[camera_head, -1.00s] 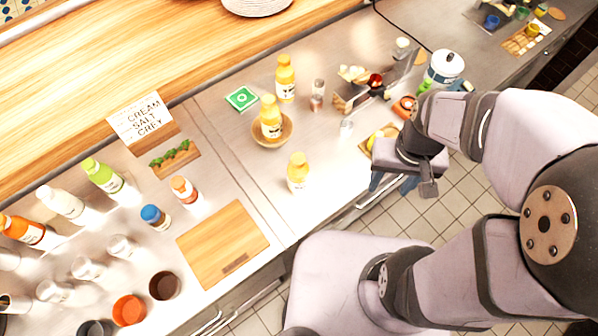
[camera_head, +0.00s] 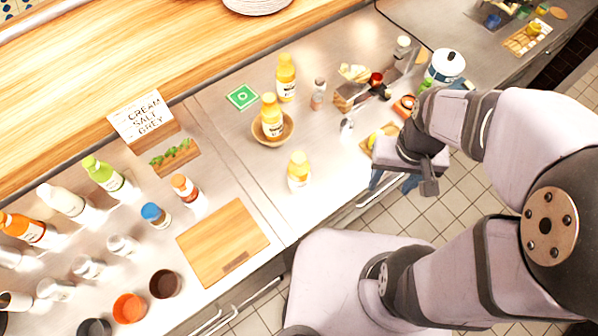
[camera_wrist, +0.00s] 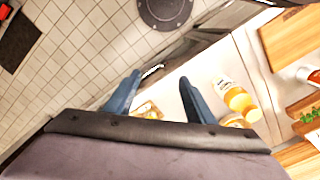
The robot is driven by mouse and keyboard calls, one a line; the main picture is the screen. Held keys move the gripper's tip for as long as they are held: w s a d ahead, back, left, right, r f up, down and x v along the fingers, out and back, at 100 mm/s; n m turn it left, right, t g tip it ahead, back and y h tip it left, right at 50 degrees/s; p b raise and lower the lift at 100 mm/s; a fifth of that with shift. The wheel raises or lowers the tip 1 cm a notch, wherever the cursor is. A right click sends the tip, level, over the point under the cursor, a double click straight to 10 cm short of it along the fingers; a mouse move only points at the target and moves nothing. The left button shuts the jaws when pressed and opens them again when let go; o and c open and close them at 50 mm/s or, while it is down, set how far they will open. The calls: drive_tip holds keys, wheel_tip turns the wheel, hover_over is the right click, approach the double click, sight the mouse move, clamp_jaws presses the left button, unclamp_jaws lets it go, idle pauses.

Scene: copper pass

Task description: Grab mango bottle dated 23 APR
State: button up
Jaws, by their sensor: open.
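Three yellow bottles with white labels show in the head view. One (camera_head: 286,80) stands at the back near the wooden counter, one (camera_head: 271,116) stands in a round wooden bowl (camera_head: 287,136), and one (camera_head: 299,170) stands nearer the front edge. Their printed dates are too small to read. My gripper (camera_head: 392,184) is open and empty at the steel counter's front edge, right of the front bottle. In the wrist view, my gripper's blue fingers (camera_wrist: 158,92) are spread, and a yellow bottle (camera_wrist: 236,98) lies outside them, to the right.
A green card (camera_head: 242,97) lies left of the back bottle. A small shaker (camera_head: 318,94) stands to its right. Containers and a white pot (camera_head: 446,65) crowd the far right. A cutting board (camera_head: 223,243) and several other bottles are at the left. Steel around the front bottle is clear.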

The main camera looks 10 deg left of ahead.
wheel_tip(320, 180, up, 4)
drive_tip(key=w+a+f+t+y+b, duration=0.2)
drive_tip(key=w+a+t, duration=0.35)
drive_tip(key=a, duration=0.75)
drive_tip(key=w+a+f+t+y+b, duration=0.3)
drive_tip(key=w+a, duration=0.4)
drive_tip(key=a, duration=0.6)
wheel_tip(320, 180, up, 5)
drive_tip(key=m+t+h+b, duration=0.1)
drive_tip(key=t+h+b, duration=0.2)
drive_tip(key=t+h, duration=0.6)
hover_over(297, 166)
drive_tip(key=shift+w+r+t+y, duration=0.15)
drive_tip(key=shift+t+y, duration=0.1)
drive_tip(key=shift+y, duration=0.45)
drive_tip(key=shift+m, duration=0.3)
wheel_tip(297, 166, down, 8)
drive_tip(key=shift+w, duration=0.1)
drive_tip(key=shift+f, duration=0.45)
drive_tip(key=shift+w+d+r+p, duration=0.15)
drive_tip(key=shift+w+p, duration=0.25)
drive_tip(key=shift+w, duration=0.35)
drive_tip(key=shift+w+d+f+p, duration=0.15)
drive_tip(key=shift+w+p, duration=0.2)
drive_tip(key=shift+w, duration=0.35)
drive_tip(key=shift+w+d+p, duration=0.1)
drive_tip(key=shift+w+p, duration=0.25)
drive_tip(key=shift+w, duration=0.75)
